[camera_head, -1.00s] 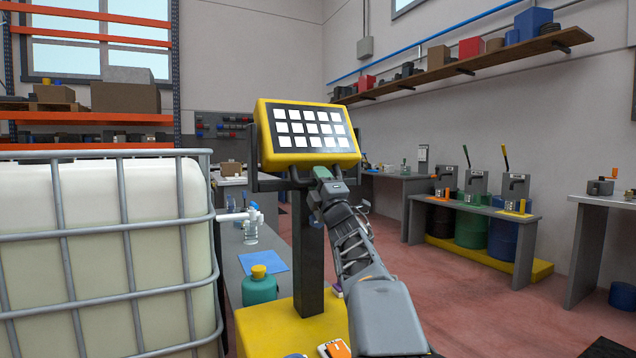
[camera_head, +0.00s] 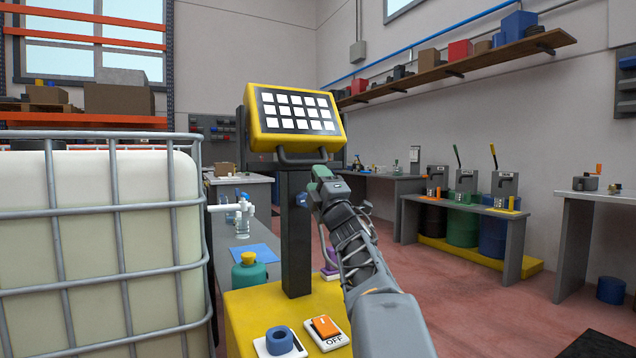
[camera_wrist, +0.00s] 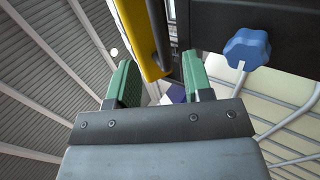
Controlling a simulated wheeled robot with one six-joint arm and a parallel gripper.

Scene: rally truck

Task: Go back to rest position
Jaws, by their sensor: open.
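My gripper (camera_head: 322,178) is in front of the black post, just below the yellow panel (camera_head: 253,143) with its screen of white squares. In the wrist view, the gripper (camera_wrist: 160,85) shows two green fingers standing apart with nothing held between them. The panel's yellow edge (camera_wrist: 138,30) and dark handle show just beyond the fingers. The panel's handle (camera_head: 300,161) hangs clear in the head view. A blue knob (camera_wrist: 247,48) on the post is right of the fingers in the wrist view. It also shows in the head view (camera_head: 302,200).
A caged white tank (camera_head: 85,215) fills the left. A yellow base (camera_head: 240,315) carries a blue ring and an orange OFF switch (camera_head: 325,327). A teal bottle (camera_head: 249,272) stands behind.

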